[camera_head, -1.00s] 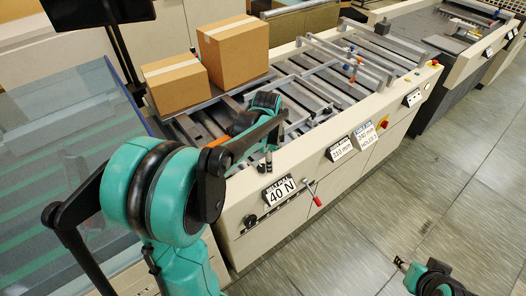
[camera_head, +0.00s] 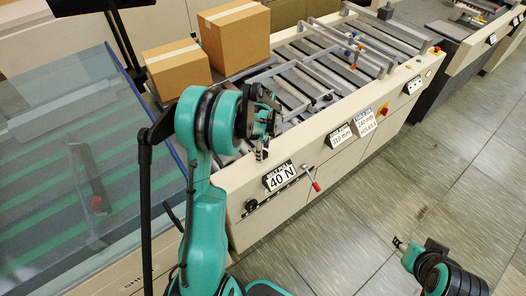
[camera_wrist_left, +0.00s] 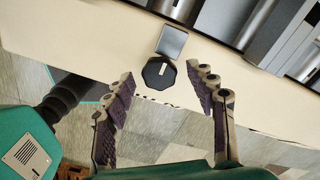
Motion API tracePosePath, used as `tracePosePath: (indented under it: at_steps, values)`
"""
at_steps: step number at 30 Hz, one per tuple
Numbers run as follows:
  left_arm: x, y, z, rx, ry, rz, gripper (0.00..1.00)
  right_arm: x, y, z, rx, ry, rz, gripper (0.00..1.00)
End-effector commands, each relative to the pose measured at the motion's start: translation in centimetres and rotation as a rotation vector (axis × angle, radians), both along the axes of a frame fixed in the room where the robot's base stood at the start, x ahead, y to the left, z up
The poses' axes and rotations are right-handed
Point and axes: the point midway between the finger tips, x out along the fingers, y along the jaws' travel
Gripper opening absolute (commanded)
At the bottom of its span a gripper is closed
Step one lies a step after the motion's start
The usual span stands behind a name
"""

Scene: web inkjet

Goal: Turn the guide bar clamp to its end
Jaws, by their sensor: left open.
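A black round knob (camera_wrist_left: 158,73) with a white pointer mark shows in the left wrist view, on the machine's cream edge. It lies beyond and between the tips of my left gripper (camera_wrist_left: 160,84), which is open and empty. In the head view my left gripper (camera_head: 262,150) hangs over the machine's near edge, above the 40 N label (camera_head: 280,176). A lever with a red handle (camera_head: 313,180) and a black knob (camera_head: 251,205) sit on the front panel there. No part is marked as the guide bar clamp. My right gripper (camera_head: 398,243) is low at right, its jaw state unclear.
Two cardboard boxes (camera_head: 236,42) (camera_head: 177,72) stand on the machine behind my left arm. Guide bars and rollers (camera_head: 330,62) lie right of the gripper. A glass panel (camera_head: 75,150) stands at left. The floor (camera_head: 440,165) at right is clear.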

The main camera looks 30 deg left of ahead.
Motion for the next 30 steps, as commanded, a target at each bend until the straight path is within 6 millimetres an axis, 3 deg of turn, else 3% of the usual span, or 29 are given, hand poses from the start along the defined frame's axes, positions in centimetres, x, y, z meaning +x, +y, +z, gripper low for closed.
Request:
tracePosePath:
  at_steps: [7,8,13,23,30]
  values:
    - [-0.01,-0.01,-0.09,0.000,0.000,0.000,0.56,0.01,0.00,0.02,0.000,0.000,0.000,0.40]
    - [-0.01,-0.01,-0.09,0.000,0.000,0.000,0.51,0.01,0.00,0.02,0.000,0.000,0.000,0.40]
    - [-0.01,-0.01,-0.08,0.000,0.000,0.000,0.06,0.01,0.00,0.02,0.000,0.000,0.000,0.40]
    - [0.00,-0.01,-0.10,0.000,-0.001,0.025,0.06,0.01,0.00,-0.10,0.000,0.000,0.000,0.40]
    - [0.00,0.00,-0.17,0.000,-0.001,0.139,0.07,0.00,0.00,-0.59,0.000,0.000,0.000,0.40]
